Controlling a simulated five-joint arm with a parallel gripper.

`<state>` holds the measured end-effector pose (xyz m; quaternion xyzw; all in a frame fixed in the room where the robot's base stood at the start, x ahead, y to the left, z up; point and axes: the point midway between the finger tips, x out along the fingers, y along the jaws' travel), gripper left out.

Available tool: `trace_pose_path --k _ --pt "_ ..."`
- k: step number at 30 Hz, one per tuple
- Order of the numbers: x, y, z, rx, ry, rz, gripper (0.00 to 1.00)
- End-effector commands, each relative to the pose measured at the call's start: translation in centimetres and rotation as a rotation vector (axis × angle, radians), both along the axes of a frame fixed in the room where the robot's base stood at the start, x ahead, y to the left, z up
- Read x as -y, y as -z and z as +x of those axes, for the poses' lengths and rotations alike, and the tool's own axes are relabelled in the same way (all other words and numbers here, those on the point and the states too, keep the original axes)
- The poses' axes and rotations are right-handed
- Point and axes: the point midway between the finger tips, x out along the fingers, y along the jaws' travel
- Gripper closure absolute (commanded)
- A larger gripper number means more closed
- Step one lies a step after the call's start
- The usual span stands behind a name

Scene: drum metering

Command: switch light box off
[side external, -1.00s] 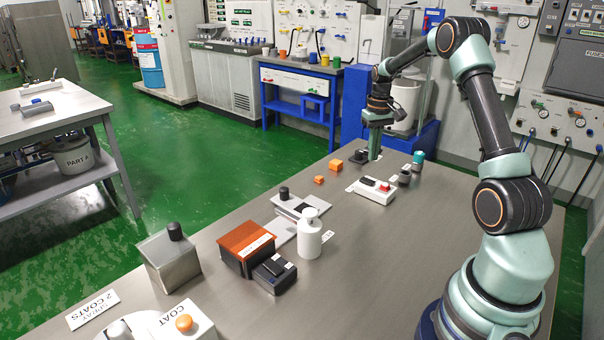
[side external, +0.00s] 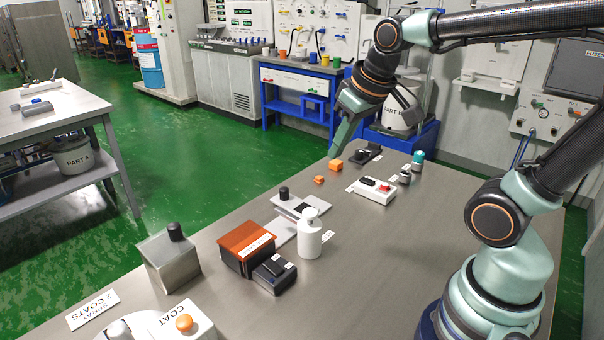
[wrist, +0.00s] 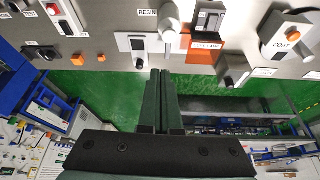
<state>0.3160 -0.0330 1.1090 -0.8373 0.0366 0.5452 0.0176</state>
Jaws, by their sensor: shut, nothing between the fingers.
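The likely light box is a black box with an orange top and a white label (side external: 247,241), at the front middle of the table. Its orange top shows at the upper right in the wrist view (wrist: 203,58). A dark switch box with a black rocker (side external: 274,272) stands right beside it; I cannot tell the rocker's position or whether the box is lit. My gripper (side external: 333,152) is shut and empty, tilted down over the table's far edge, well away from the box. Its closed fingers show in the wrist view (wrist: 161,74).
Two orange cubes (side external: 336,166) (side external: 319,180) lie near my fingertips. A white box with a red button (side external: 371,191) is to their right.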

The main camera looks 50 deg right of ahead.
Motion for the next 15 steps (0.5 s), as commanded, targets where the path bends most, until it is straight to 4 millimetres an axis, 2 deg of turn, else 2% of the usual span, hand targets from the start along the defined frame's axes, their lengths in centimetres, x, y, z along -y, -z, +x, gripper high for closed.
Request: trace_pose_path --k 3,6,15 --pt "-2.0 0.3 -1.7 0.043 -0.048 0.002 1.00" --pt "-2.8 0.6 -2.6 0.065 -0.070 0.005 1.00" --pt "-3.3 0.9 -3.1 0.075 -0.081 0.008 1.00"
